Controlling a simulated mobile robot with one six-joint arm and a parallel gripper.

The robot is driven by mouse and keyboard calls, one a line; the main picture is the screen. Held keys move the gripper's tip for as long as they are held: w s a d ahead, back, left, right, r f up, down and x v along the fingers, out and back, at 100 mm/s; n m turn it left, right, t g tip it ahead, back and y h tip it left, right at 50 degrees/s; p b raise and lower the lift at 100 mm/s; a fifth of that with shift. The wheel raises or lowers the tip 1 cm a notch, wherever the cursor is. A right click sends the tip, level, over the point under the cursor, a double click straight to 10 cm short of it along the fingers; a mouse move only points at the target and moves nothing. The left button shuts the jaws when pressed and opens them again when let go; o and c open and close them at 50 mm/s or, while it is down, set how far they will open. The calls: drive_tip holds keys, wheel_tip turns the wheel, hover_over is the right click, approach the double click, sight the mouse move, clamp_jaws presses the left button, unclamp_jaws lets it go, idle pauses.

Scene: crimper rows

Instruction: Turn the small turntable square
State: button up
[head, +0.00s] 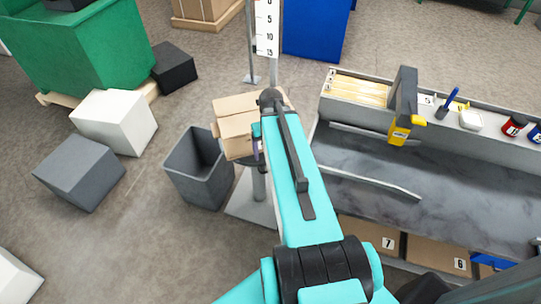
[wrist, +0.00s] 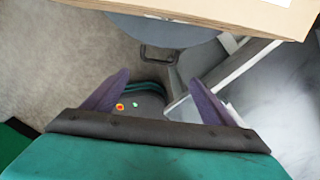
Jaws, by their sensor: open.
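The small turntable (wrist: 165,32) shows in the wrist view as a grey disc at the top, with a dark tab or handle (wrist: 158,54) at its near edge. A cardboard box (wrist: 225,10) sits on it. In the head view the box (head: 238,128) stands on the turntable, which my arm and the box mostly hide; a pedestal (head: 259,183) shows below. My gripper (wrist: 158,95) is open, its two purple fingers apart with nothing between them, short of the tab in the picture. In the head view only a purple finger shows beside the box.
A dark grey bin (head: 198,170) stands left of the pedestal. A grey bench (head: 400,180) with a raised rail is at the right, carrying a yellow-and-grey tool (head: 402,110). White (head: 115,120) and grey (head: 80,170) boxes lie on the floor at left. Open floor lies at lower left.

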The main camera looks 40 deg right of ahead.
drive_tip(key=shift+r, duration=1.65)
drive_tip(key=shift+a+f, duration=0.1)
drive_tip(key=c, duration=0.6)
drive_tip(key=shift+a+f+n, duration=0.4)
drive_tip(key=shift+f+n, duration=0.05)
drive_tip(key=shift+n, duration=0.15)
drive_tip(key=c, duration=0.7)
drive_tip(key=a+f+n, duration=0.2)
drive_tip(key=s+a+f+n, duration=0.1)
drive_tip(key=a+f+n, duration=0.1)
drive_tip(key=f+n, duration=0.1)
drive_tip(key=a+f+n+g, duration=0.1)
drive_tip(key=a+f+n, duration=0.1)
drive_tip(key=n, duration=0.1)
drive_tip(key=shift+s+a+f+y, duration=0.15)
drive_tip(key=shift+s+a+y, duration=0.05)
drive_tip(key=shift+s+y, duration=0.15)
clamp_jaws()
drive_tip(key=s+a+f+n+g, duration=0.2)
drive_tip(key=s+a+f+n, duration=0.7)
drive_tip(key=n, duration=0.6)
drive_tip(key=s+a+f+n+g, duration=0.2)
drive_tip(key=s+a+f+n, duration=0.7)
drive_tip(key=n, duration=0.6)
drive_tip(key=shift+s+f+n+g, duration=0.4)
drive_tip(key=shift+s+f, duration=0.7)
drive_tip(key=shift+f, duration=0.45)
